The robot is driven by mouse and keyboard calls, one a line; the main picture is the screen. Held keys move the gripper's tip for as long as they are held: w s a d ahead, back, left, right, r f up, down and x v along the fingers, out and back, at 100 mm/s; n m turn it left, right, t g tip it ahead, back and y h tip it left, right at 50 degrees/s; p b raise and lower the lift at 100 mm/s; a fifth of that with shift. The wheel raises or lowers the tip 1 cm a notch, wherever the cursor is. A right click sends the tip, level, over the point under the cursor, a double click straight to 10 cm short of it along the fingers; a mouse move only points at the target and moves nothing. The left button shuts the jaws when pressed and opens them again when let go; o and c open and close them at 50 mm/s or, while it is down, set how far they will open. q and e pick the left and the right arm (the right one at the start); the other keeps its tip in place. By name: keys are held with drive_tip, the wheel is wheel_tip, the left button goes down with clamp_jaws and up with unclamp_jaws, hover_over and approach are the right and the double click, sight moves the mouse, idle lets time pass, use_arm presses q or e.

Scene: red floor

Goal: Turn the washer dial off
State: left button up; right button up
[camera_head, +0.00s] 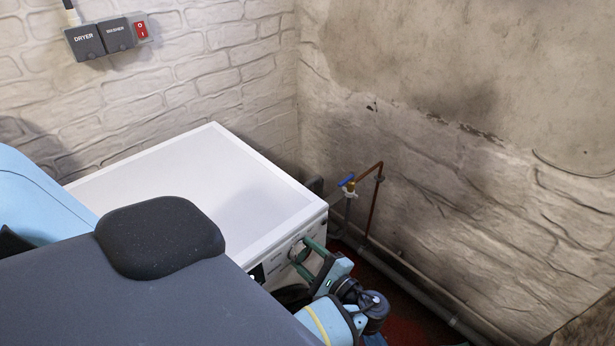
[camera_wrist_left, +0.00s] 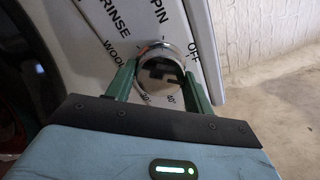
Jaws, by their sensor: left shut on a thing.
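The white washer (camera_head: 190,190) stands in the corner, its top clear and its front panel facing lower right in the head view. My left gripper (camera_head: 305,255) is at the upper right of that front panel. In the left wrist view the round chrome dial (camera_wrist_left: 160,72) sits between the two green fingers of my left gripper (camera_wrist_left: 158,85), which are shut on its sides. Panel words SPIN, RINSE, WOOL and OFF show around the dial; OFF is to its upper right. The dial's pointer direction is not clear. My right gripper is not in view.
Grey sockets marked DRYER (camera_head: 85,42) and WASHER (camera_head: 117,34), with a red switch (camera_head: 141,29), are on the back wall. Red floor shows at lower right.

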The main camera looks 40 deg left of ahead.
use_arm(q)
drive_tip(key=n+b, duration=0.1)
drive_tip(key=n, duration=0.2)
drive_tip(key=shift+f+n, duration=0.1)
drive_tip(key=shift+n, duration=0.2)
drive_tip(key=n+b, duration=0.1)
drive_tip(key=n, duration=0.2)
drive_tip(key=shift+n, duration=0.4)
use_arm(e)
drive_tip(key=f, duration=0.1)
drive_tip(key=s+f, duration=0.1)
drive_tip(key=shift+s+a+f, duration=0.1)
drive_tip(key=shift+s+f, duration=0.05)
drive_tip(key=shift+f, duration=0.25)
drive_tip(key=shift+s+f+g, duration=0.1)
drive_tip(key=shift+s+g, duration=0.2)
use_arm(q)
drive_tip(key=o, duration=1)
drive_tip(key=shift+c, duration=0.2)
